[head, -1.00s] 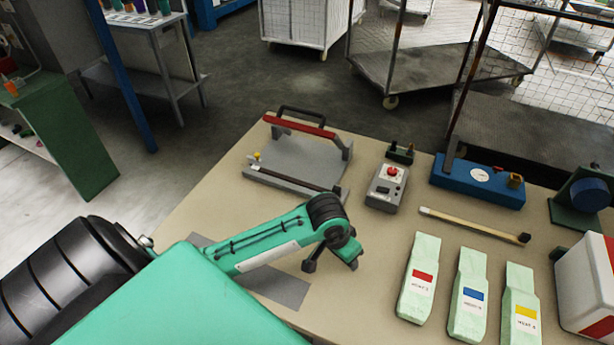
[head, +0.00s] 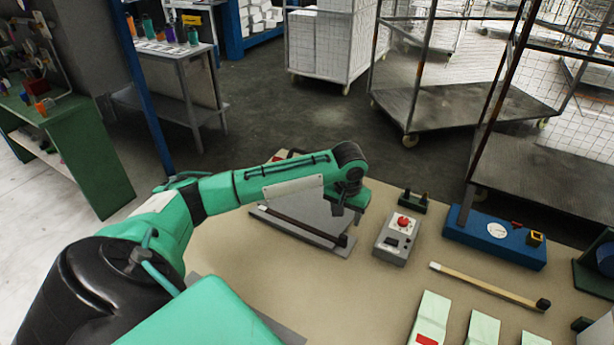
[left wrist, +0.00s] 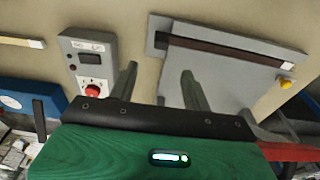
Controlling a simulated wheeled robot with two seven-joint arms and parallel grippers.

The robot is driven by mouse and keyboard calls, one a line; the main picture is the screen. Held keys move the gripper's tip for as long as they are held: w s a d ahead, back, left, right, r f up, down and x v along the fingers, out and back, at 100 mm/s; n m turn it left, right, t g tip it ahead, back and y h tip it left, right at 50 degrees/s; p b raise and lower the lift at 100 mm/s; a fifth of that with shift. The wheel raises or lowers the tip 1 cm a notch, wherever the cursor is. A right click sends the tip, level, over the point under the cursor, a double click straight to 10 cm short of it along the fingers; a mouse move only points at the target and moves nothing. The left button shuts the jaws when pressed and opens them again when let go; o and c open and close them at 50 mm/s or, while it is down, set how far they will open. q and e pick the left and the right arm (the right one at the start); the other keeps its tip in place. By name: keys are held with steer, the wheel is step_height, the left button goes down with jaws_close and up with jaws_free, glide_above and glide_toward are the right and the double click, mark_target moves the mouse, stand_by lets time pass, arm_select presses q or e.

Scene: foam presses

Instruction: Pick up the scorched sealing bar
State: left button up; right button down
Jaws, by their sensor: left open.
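A dark brown bar, which looks like the scorched sealing bar (head: 302,227), lies along the front edge of the grey press (head: 318,213). It also shows as a dark strip in the left wrist view (left wrist: 220,49), across the press plate. My left gripper (head: 347,208) is open, above the right side of the press. In the left wrist view its two fingers (left wrist: 157,82) are apart with nothing between them, pointing toward the gap between the press and the control box. My left arm hides the back of the press. My right gripper is not in view.
A grey control box (head: 397,239) with a red button stands right of the press. A pale bar with a black end (head: 488,285), a blue device (head: 494,240) and pale green packets (head: 430,320) are further right. Wire carts stand behind the table.

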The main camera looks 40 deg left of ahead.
mark_target(343, 236)
arm_select(q)
steer(key=f, duration=0.3)
steer(key=shift+w+f+p, duration=0.2)
steer(key=shift+f+p, duration=0.05)
steer(key=shift+p, duration=0.05)
steer(key=shift+f+p, duration=0.4)
step_height(343, 236, down, 4)
steer(key=shift+a+f+p, duration=0.1)
steer(key=shift+f+p, duration=0.1)
steer(key=shift+p, duration=0.7)
steer(key=shift+f, duration=0.15)
jaws_close()
